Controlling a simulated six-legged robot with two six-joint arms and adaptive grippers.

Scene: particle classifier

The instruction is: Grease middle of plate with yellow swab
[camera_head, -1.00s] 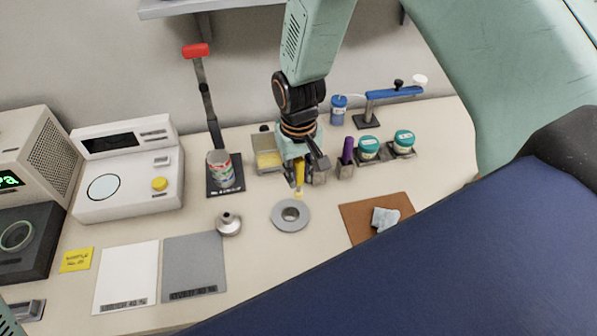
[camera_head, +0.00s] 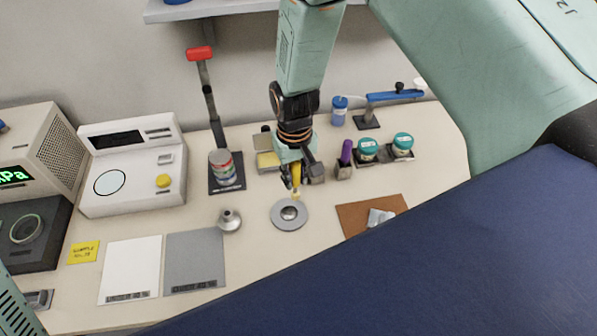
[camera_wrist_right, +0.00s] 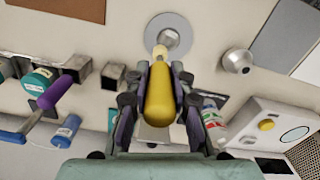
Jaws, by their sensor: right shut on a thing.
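The plate (camera_head: 289,220) is a grey metal disc with a darker round middle, lying on the bench. My right gripper (camera_head: 294,178) is shut on the yellow swab (camera_head: 296,186) and holds it tip down just above the plate. In the right wrist view the swab's yellow handle (camera_wrist_right: 159,97) lies between the fingers (camera_wrist_right: 160,92), and its pale tip points to the middle of the plate (camera_wrist_right: 170,25). I cannot tell if the tip touches the plate. My left gripper does not show.
A metal funnel-like piece (camera_head: 229,219) stands left of the plate. A brown mat (camera_head: 360,217) with a cloth lies to the right. Behind are an open tin with yellow contents (camera_head: 268,161), a purple-handled tool (camera_head: 346,151) in a holder and teal-lidded jars (camera_head: 367,148).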

